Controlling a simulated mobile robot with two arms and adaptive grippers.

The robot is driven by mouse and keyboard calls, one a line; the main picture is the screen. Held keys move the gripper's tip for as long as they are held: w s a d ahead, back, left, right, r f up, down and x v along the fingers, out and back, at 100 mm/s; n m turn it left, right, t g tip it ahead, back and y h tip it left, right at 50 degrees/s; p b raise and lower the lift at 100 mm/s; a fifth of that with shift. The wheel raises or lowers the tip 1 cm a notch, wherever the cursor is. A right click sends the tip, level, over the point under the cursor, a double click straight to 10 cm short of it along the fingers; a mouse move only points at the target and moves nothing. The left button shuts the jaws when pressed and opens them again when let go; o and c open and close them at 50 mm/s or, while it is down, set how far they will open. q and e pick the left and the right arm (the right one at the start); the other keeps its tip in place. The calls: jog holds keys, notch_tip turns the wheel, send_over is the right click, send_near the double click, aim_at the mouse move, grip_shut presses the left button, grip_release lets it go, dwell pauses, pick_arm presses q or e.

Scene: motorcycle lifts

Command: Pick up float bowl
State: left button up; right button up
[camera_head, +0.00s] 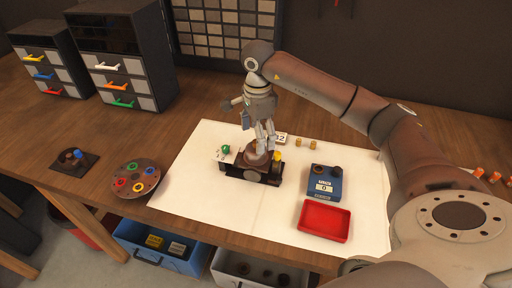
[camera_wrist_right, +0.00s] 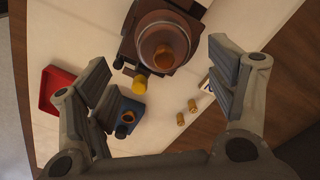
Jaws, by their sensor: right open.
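A round copper-brown cup (camera_head: 249,157), which looks like the float bowl, sits on a dark block-like stand (camera_head: 238,171) on the white mat. My right gripper (camera_head: 264,146) points down just above the bowl. In the wrist view the open fingers (camera_wrist_right: 158,62) stand to either side of the bowl, with nothing held. I cannot tell whether a finger touches it. My left gripper is not in view.
A yellow knob (camera_head: 277,155) and a green knob (camera_head: 226,149) flank the bowl. A blue device (camera_head: 324,183), a red tray (camera_head: 324,221) and two small brass pieces (camera_head: 298,142) lie to the right. A round plate with coloured rings (camera_head: 136,179) is at left. The mat's left front is clear.

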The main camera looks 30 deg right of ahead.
jog(key=shift+w+f, duration=0.1)
jog(key=shift+f, duration=0.25)
notch_tip(320, 180, down, 4)
jog(key=p, duration=0.3)
jog(key=shift+w, duration=0.1)
jog(key=shift+f, duration=0.3)
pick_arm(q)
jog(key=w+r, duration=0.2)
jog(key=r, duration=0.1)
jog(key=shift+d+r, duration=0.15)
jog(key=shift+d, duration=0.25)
pick_arm(e)
jog(key=shift+w+f, duration=0.1)
jog(key=shift+f, duration=0.15)
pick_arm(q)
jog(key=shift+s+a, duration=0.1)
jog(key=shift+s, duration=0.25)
pick_arm(e)
jog(key=c, duration=1.1)
